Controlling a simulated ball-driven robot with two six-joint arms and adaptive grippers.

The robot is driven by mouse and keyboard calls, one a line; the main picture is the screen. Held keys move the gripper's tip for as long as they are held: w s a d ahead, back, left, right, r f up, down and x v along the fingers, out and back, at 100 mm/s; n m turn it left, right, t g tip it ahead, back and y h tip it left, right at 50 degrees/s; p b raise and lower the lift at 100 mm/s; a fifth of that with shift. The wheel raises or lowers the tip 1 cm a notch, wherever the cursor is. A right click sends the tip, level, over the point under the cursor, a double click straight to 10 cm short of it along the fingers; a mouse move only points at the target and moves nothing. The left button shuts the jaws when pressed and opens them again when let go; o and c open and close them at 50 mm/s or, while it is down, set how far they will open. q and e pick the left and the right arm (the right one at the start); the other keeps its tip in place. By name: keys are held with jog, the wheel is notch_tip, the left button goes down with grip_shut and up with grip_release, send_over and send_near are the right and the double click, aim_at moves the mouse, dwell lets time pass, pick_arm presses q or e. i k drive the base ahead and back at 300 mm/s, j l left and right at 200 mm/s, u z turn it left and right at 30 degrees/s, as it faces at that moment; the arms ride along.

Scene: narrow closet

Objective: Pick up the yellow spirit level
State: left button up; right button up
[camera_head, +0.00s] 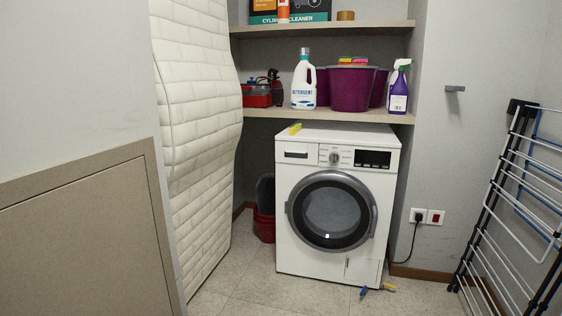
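A small yellow bar-shaped thing (295,128), which looks like the spirit level, lies on the left part of the white washing machine's top (345,134). It is seen small, just under the lower shelf, and its details cannot be made out. Another small yellow thing (389,287) lies on the floor in front of the machine beside a blue one (364,293); both are too small to identify for sure. Neither of my grippers shows in the view.
A lower shelf (275,113) with a detergent bottle (303,84), purple tubs (350,90) and spray bottle (398,90) hangs close above the machine. A white quilted mattress (196,130) leans at left, a drying rack (515,200) at right. The floor before the machine is mostly clear.

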aim_at(296, 128)
jog(key=i+l, duration=0.15)
jog(key=i, duration=0.3)
jog(key=i+l, duration=0.15)
jog(key=i, duration=0.3)
jog(key=i+u, duration=0.15)
jog(key=u, duration=0.2)
jog(key=i+l+u, duration=0.15)
jog(key=u, duration=0.25)
